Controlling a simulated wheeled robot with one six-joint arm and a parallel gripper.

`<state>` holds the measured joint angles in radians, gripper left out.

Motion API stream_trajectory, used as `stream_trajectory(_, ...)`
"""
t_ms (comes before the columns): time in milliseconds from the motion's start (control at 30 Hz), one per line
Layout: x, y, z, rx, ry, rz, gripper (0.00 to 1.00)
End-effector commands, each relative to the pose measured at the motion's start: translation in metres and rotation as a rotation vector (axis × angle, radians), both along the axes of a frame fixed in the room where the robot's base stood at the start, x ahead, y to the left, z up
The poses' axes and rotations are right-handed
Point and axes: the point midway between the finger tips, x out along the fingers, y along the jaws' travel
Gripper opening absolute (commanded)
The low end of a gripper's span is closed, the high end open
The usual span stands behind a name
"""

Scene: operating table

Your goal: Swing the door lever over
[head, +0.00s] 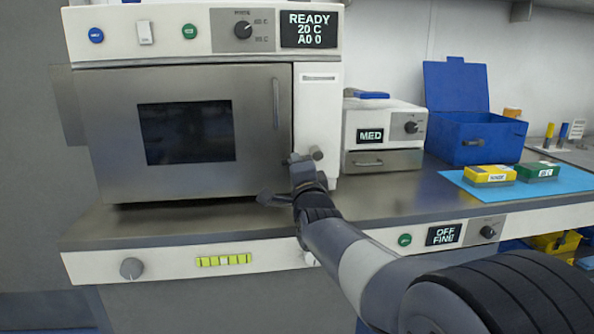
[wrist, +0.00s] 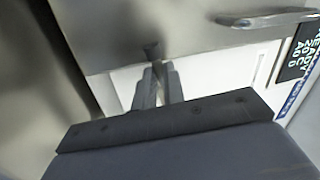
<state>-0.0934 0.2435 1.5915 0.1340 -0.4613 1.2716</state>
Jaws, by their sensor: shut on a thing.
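The white-and-steel sterilizer (head: 205,45) stands on the counter. Its grey door (head: 115,175) looks shut, with a dark window and an upright bar handle (head: 276,103) near its right edge. The short dark door lever (head: 317,154) is low at the door's right edge, partly hidden by my gripper. My gripper (head: 296,168) reaches up to it and is shut on it. In the wrist view the two fingers (wrist: 157,72) are close together, with the lever's dark end (wrist: 152,50) at their tips. The exact grip on the lever is hard to make out.
A small white unit (head: 385,125) with a drawer stands right of the sterilizer. Further right are an open blue box (head: 475,138) and a blue mat (head: 548,183) with yellow and green packs. The counter's front panel (head: 95,268) carries knobs and buttons.

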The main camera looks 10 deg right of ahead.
Motion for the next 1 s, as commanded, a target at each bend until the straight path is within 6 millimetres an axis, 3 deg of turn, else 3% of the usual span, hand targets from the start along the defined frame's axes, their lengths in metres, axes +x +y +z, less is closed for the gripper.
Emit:
stream_trajectory(367, 0.0, -0.0001, -0.0001, 0.008, 0.001, 0.0, 0.0)
stream_trajectory(400, 0.0, -0.0002, 0.0, 0.007, 0.001, 0.0, 0.12)
stream_trajectory(633, 0.0001, -0.0002, 0.0002, 0.006, 0.0, 0.0, 0.31)
stream_trajectory(1000, -0.0063, -0.0002, 0.0, 0.005, -0.002, 0.0, 0.33)
